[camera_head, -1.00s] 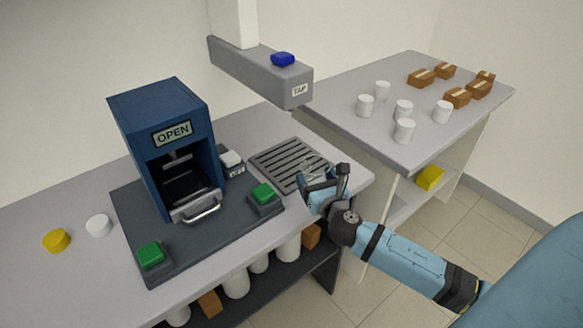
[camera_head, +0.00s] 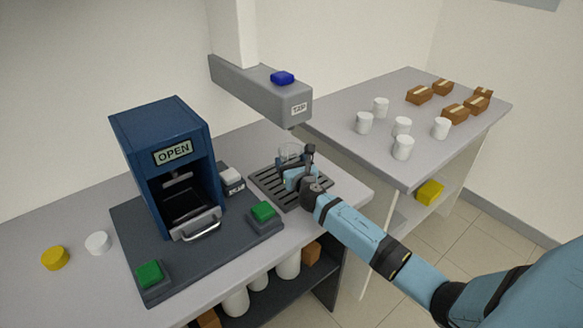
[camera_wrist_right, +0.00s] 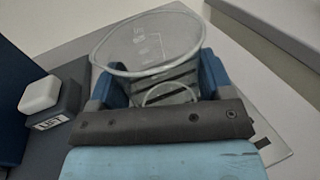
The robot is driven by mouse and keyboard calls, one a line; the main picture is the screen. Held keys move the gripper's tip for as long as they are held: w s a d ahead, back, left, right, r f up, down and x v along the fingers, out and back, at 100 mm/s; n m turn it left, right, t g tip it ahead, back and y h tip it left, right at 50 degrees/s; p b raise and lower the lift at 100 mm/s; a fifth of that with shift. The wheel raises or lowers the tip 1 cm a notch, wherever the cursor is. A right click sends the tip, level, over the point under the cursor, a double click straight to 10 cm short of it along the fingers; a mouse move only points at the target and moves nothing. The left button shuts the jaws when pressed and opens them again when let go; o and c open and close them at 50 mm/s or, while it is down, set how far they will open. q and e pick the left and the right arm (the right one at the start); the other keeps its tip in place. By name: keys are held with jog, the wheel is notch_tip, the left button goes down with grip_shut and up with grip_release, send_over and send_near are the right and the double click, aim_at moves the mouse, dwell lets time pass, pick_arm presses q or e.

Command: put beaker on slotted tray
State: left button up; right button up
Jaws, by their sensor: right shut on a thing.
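The clear glass beaker (camera_head: 290,152) is upright between the fingers of my right gripper (camera_head: 296,168), over the slotted tray (camera_head: 262,184). In the right wrist view the beaker (camera_wrist_right: 150,45) sits between the two blue fingers of the gripper (camera_wrist_right: 155,80), with the dark slots showing through its glass. The gripper is shut on it. I cannot tell whether the beaker's base touches the tray. The grey tray lies on the bench below the tap (camera_head: 265,95). My left gripper is not in view.
Left of the tray stand a blue machine (camera_head: 165,165) marked OPEN, a green button (camera_head: 262,211) and a small white-topped block (camera_head: 231,177). The tap arm hangs close above the tray. White cups and brown boxes stand on the right table (camera_head: 370,150).

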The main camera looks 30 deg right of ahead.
jog(key=shift+f, duration=0.8)
jog(key=shift+f+b, duration=0.2)
jog(key=shift+b, duration=0.1)
jog(key=o, duration=1)
jog(key=shift+r, duration=0.1)
jog(key=shift+s+r+p, duration=0.1)
jog(key=shift+r+p, duration=0.05)
jog(key=shift+p, duration=0.15)
jog(key=v, duration=1.2)
